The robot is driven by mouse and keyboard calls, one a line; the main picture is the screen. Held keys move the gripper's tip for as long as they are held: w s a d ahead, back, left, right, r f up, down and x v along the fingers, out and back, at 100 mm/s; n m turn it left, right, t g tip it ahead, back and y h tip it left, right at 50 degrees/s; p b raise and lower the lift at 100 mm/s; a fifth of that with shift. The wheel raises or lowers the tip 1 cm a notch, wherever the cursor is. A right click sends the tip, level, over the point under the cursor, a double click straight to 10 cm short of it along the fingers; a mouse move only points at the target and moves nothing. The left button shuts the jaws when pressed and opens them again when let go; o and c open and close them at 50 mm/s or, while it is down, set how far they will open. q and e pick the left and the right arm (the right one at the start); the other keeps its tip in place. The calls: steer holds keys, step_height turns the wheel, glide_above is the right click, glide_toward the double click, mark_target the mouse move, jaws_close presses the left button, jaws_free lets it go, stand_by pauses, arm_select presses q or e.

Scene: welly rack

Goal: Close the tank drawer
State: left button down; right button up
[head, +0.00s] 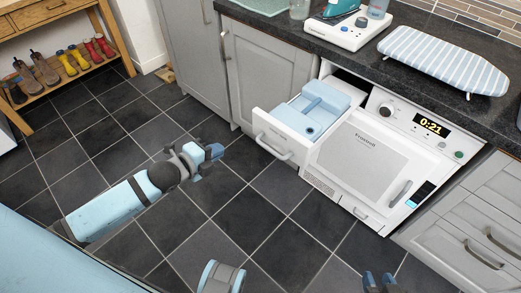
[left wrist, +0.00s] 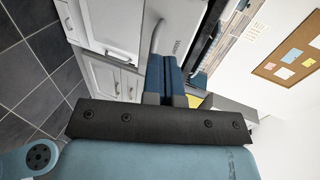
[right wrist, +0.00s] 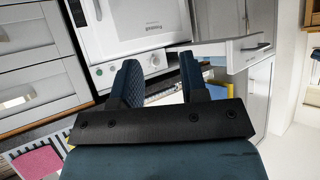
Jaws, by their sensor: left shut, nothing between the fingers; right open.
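The tank drawer (head: 285,139) is pulled out of the upper left of the white machine (head: 318,173) in the head view. It has a white front with a grey bar handle (head: 272,147) and holds a light blue tank (head: 312,110). My left gripper (head: 213,153) is shut and empty, to the left of the drawer front and apart from it. Its closed fingers also show in the left wrist view (left wrist: 171,75). My right gripper (head: 380,281) is open and empty at the bottom edge. In the right wrist view its fingers (right wrist: 157,80) are spread, with the drawer (right wrist: 232,52) beyond.
A dark worktop (head: 365,65) runs above the machine, with an ironing board (head: 443,60) and a teal iron (head: 341,8) on it. Grey cabinets (head: 265,70) flank the machine. A welly rack (head: 75,70) stands at the upper left. The tiled floor before the drawer is clear.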

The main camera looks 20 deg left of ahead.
mark_target(257, 128)
arm_select(q)
steer(key=x, duration=0.4)
steer(key=b+x, duration=0.1)
steer(key=x, duration=0.7)
steer(key=shift+w+r+b, duration=0.3)
steer(key=shift+w, duration=0.1)
steer(key=shift+w+d, duration=0.25)
steer(key=shift+w, duration=0.45)
arm_select(e)
steer(key=shift+w+a, duration=0.2)
steer(key=shift+w, duration=0.05)
steer(key=shift+f, duration=0.15)
arm_select(q)
steer(key=shift+w, duration=0.1)
